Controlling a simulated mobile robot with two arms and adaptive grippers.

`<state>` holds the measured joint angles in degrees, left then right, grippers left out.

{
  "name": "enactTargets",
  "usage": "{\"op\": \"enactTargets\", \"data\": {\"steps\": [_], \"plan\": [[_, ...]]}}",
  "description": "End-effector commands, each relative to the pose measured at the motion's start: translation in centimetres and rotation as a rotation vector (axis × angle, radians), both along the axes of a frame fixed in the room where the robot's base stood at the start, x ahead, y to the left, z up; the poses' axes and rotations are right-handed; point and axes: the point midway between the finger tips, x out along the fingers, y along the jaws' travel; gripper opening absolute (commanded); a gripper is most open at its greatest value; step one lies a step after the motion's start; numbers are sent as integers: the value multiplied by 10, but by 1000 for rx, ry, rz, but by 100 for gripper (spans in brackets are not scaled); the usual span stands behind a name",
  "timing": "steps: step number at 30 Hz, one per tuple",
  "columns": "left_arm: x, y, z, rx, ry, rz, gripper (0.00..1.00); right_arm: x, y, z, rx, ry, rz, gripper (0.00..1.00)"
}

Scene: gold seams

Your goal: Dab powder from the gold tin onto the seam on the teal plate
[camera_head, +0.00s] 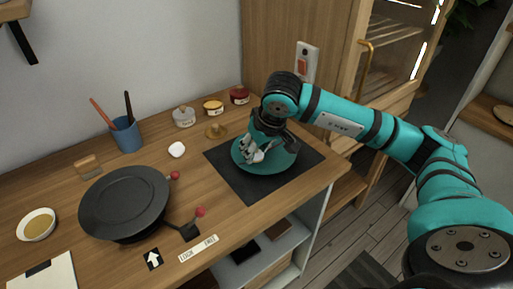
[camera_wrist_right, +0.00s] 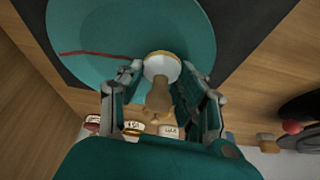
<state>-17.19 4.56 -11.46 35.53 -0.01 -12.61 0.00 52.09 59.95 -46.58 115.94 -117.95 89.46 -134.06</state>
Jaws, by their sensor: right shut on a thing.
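The teal plate (camera_head: 284,160) lies on a dark square mat (camera_head: 232,180) at the right part of the counter. In the right wrist view, the plate (camera_wrist_right: 185,28) carries a thin dark-red seam (camera_wrist_right: 92,53). My right gripper (camera_head: 258,152) is low over the plate. In the right wrist view, my right gripper (camera_wrist_right: 163,84) is shut on a wooden-handled dabber (camera_wrist_right: 158,97) with a pale, tan-rimmed round end, beside the seam's end; contact with the plate is unclear. The gold tin (camera_head: 213,107) stands at the back between a grey and a red tin. My left gripper is out of view.
A grey tin (camera_head: 184,117) and a red tin (camera_head: 239,95) flank the gold one. A small wooden stand (camera_head: 216,131) and a white lump (camera_head: 177,149) sit left of the mat. A black turntable (camera_head: 124,203), blue cup (camera_head: 126,136) and small bowl (camera_head: 36,225) occupy the left.

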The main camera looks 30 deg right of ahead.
Motion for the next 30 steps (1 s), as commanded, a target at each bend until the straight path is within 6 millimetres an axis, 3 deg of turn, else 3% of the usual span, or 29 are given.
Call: {"op": "enactTargets", "data": {"steps": [5,17,30], "plan": [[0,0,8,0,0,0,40,1,0,15,-1,-3,0,9],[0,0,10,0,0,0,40,1,-1,20,-1,-4,-1,9],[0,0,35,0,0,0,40,1,-1,60,-1,-5,-1,9]]}}
